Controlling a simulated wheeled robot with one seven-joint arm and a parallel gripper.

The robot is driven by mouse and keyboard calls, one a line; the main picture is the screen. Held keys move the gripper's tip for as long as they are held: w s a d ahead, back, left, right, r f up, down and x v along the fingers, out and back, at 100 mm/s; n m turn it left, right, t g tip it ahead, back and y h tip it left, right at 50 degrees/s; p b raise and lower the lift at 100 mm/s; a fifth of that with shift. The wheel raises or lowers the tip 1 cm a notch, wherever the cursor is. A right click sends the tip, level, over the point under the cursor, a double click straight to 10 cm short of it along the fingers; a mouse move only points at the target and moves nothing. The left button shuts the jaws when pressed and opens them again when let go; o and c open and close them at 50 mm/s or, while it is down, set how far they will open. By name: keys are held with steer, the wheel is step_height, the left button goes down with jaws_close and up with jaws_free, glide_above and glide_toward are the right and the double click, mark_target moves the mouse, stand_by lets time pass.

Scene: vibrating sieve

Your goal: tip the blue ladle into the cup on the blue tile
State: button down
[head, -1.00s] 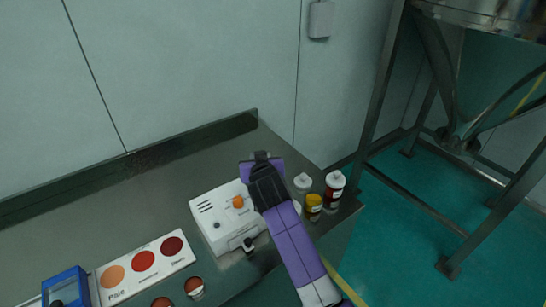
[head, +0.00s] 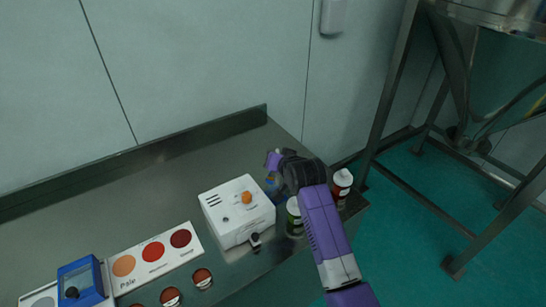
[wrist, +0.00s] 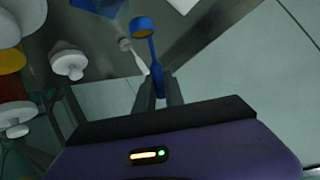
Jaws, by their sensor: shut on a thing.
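In the wrist view my gripper (wrist: 157,80) is shut on the handle of the blue ladle (wrist: 145,26). The ladle's round bowl end sticks out beyond the fingertips, toward the top of the picture.
A red-brown bottle with a white cap (head: 341,186) and a dark green bottle (head: 295,218) stand close by. A colour card (head: 152,252) and a blue device (head: 82,282) lie further left.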

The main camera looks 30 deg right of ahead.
steer(key=shift+d+f+m+y+b, duration=0.7)
steer(key=shift+f+m+y+b, duration=0.1)
steer(key=shift+f+y, duration=0.2)
steer(key=shift+d+f+m+y+b, duration=0.65)
steer(key=shift+d+f+y+b, duration=0.15)
steer(key=shift+f, duration=0.25)
steer(key=shift+d+f+m+y+b, duration=0.6)
steer(key=shift+f+m+y+b, duration=0.15)
steer(key=shift+f+y, duration=0.3)
steer(key=shift+w+d+f+m+y+b, duration=0.1)
steer(key=shift+d+f+m+y+b, duration=0.2)
steer(key=shift+f+m+y+b, duration=0.35)
steer(key=shift+r, duration=0.1)
steer(key=shift+d, duration=0.1)
